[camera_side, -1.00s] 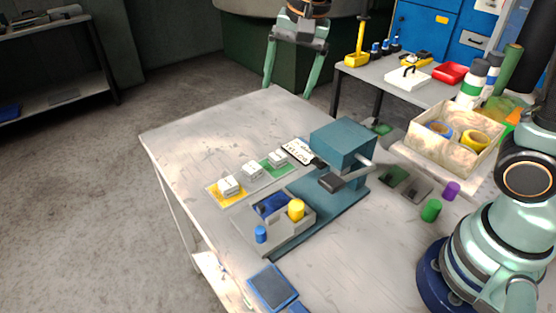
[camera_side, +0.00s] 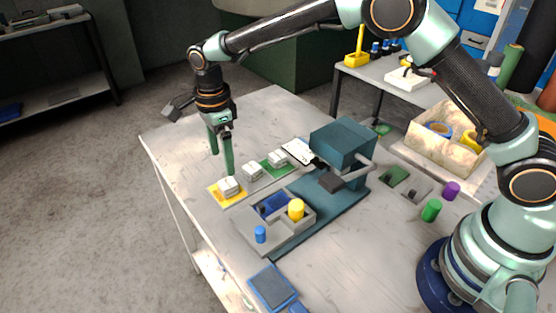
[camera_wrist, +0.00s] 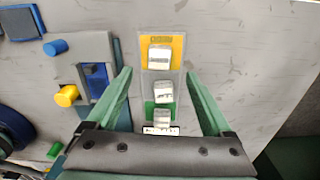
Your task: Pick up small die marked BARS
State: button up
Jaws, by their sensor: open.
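Three small pale dies stand in a row on a grey strip: one on a yellow pad (camera_side: 229,187), one in the middle (camera_side: 252,172), one on a green pad (camera_side: 278,158). The wrist view also shows the yellow-pad die (camera_wrist: 160,58), the middle die (camera_wrist: 163,92) and the green-pad die (camera_wrist: 161,116). Their markings are too small to read, so I cannot tell which is BARS. My gripper (camera_side: 221,162) is open and empty, pointing down just behind the yellow-pad die. In the wrist view its fingers (camera_wrist: 158,76) spread either side of the strip.
A teal press (camera_side: 343,147) with a handle stands beyond the strip's far end. A grey tray (camera_side: 262,243) with a yellow cylinder (camera_side: 296,209) and a blue cylinder (camera_side: 260,234) is right of the dies. A blue pad (camera_side: 272,287) lies in front. The table's left part is bare.

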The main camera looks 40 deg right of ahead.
aim_at(228, 183)
notch_tip(228, 183, down, 9)
jog(key=shift+d+r, duration=0.1)
jog(key=shift+d, duration=0.05)
dwell(0.4)
grip_shut()
